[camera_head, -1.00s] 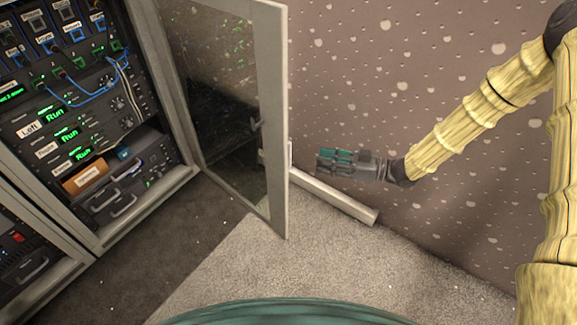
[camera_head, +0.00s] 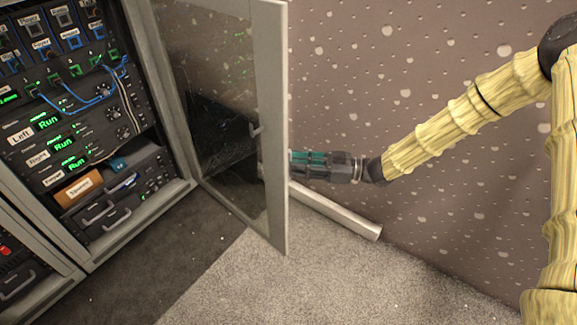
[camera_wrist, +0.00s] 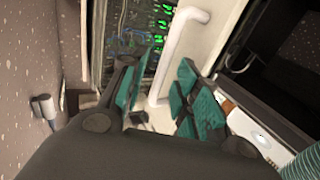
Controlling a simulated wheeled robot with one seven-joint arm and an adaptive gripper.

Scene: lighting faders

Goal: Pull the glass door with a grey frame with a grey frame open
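The glass door (camera_head: 225,110) with its grey frame (camera_head: 272,120) stands swung out from the rack cabinet. In the wrist view a pale bar handle (camera_wrist: 176,55) lies ahead of my gripper (camera_wrist: 168,92). The teal-padded fingers are apart, one on each side of the handle's lower part; contact cannot be told. In the head view my gripper (camera_head: 296,164) reaches the door's outer edge from the right, and its fingertips are partly hidden behind the frame.
The open cabinet holds rack units (camera_head: 75,135) with green displays and blue cables. A pale skirting bar (camera_head: 335,210) runs along the base of the speckled wall (camera_head: 430,60). Carpeted floor (camera_head: 270,285) is clear in front of the door.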

